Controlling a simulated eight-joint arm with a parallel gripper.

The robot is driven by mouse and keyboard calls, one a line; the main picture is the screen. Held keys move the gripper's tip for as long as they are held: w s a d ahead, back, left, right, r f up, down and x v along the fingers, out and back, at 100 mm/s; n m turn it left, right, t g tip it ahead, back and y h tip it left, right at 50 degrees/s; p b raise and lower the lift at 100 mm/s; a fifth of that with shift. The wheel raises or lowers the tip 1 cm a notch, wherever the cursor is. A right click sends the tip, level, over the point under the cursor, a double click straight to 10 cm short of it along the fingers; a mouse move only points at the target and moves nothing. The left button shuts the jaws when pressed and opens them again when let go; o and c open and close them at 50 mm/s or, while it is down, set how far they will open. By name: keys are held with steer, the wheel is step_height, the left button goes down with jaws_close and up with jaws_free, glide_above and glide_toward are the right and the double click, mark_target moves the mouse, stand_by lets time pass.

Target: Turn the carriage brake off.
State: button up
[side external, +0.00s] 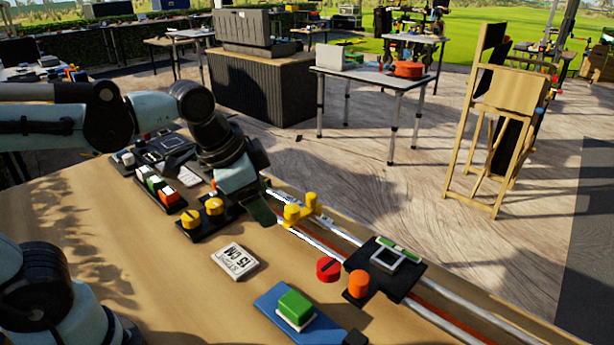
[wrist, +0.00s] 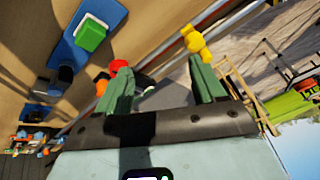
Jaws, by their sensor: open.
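The carriage (side external: 408,280) is a black plate with a white square frame, sitting on the two pale rails. At its near side are a red round knob (side external: 328,268) with a dark bar across it and an orange cylinder (side external: 358,284). Which of these is the brake I cannot tell. My gripper (side external: 264,208) is open and empty, above the rails left of the carriage, apart from both knobs. In the wrist view its green fingers (wrist: 163,84) are spread, with the red knob (wrist: 117,65) and part of the orange cylinder (wrist: 101,87) beyond the left finger.
Yellow posts (side external: 292,214) stand by the rails just right of my gripper. Two yellow knobs (side external: 191,218) on a black base lie left. Bare wood lies between.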

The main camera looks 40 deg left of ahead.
steer(key=s+a+f+n+t, duration=0.2)
steer(key=s+a+f+n, duration=0.15)
steer(key=n, duration=0.25)
steer(key=w+r+g, duration=0.3)
steer(key=w, duration=0.4)
steer(key=w+r+g, duration=0.3)
steer(key=w+g, duration=0.1)
steer(key=w, duration=0.3)
steer(key=shift+a+r+m+y, duration=0.15)
steer(key=shift+r+m+y, duration=0.15)
steer(key=shift+r+m, duration=0.1)
steer(key=shift+s, duration=0.1)
stand_by(0.4)
steer(key=s+f+t, duration=0.3)
steer(key=s, duration=0.3)
steer(key=s+f+n+t, duration=0.1)
steer(key=s+f+t, duration=0.2)
steer(key=s, duration=0.3)
steer(key=shift+s+t, duration=0.4)
steer(key=shift+t, duration=0.2)
